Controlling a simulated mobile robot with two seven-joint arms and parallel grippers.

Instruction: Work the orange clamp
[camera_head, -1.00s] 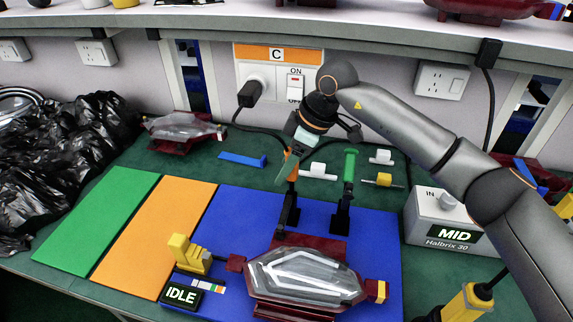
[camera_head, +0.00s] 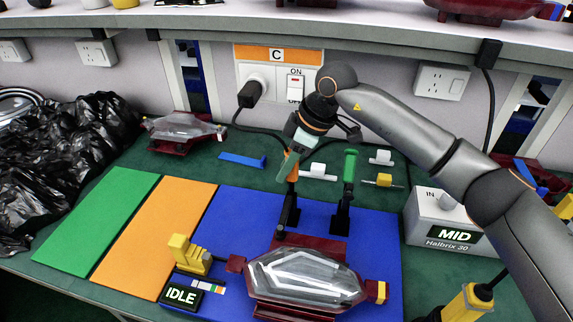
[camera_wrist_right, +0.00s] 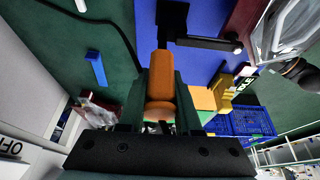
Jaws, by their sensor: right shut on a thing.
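The orange clamp's handle (camera_wrist_right: 160,75) sits between the fingers of my right gripper (camera_wrist_right: 160,98) in the wrist view. In the head view my right gripper (camera_head: 288,163) is shut on this orange handle, which stands upright and is mostly hidden by the fingers. The clamp's black lower part (camera_head: 288,214) stands on the blue mat (camera_head: 230,215) at the back edge of the red lamp fixture. A clear tail lamp (camera_head: 305,275) lies in that fixture. A clamp with a green handle (camera_head: 349,166) stands upright to the right. My left gripper is not in view.
A grey box (camera_head: 436,222) reading MID stands right, under my arm. A yellow block (camera_head: 187,255) and an IDLE display (camera_head: 181,295) are left of the lamp. Black bags (camera_head: 75,150) lie far left.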

